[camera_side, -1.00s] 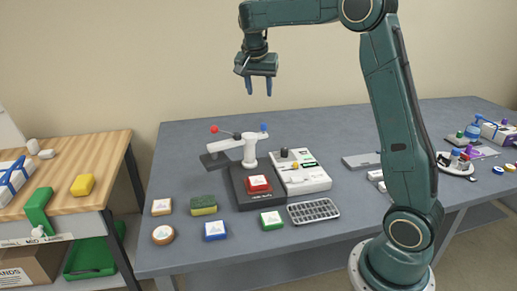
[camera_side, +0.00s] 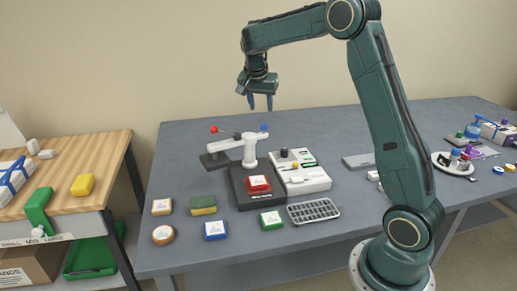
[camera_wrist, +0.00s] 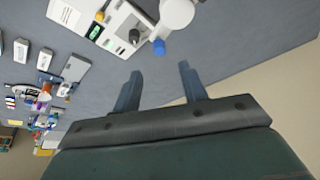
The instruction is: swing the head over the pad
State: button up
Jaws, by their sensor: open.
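The press on the table has a white post and a swinging head (camera_side: 218,157), a dark flat plate on a white arm turned out to the left of the post. A lever with a red ball (camera_side: 214,129) points left, and a blue knob (camera_side: 263,127) tops the right side. The pad (camera_side: 257,185) is red with a white-marked top and sits on the dark base (camera_side: 244,202), clear of the head. My gripper (camera_side: 261,103) is open and empty above the blue knob, fingers down. In the wrist view the blue knob (camera_wrist: 159,47) lies beyond my open fingers (camera_wrist: 160,88).
A white control box (camera_side: 305,182) stands right of the base. A metal grid tray (camera_side: 313,211), green block (camera_side: 271,220), blue block (camera_side: 215,230) and sponge (camera_side: 203,205) lie in front. A wooden side table (camera_side: 95,160) stands left.

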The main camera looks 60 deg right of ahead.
aim_at(264, 124)
jog(key=shift+x, duration=4)
jog(key=shift+c, duration=0.4)
grip_shut()
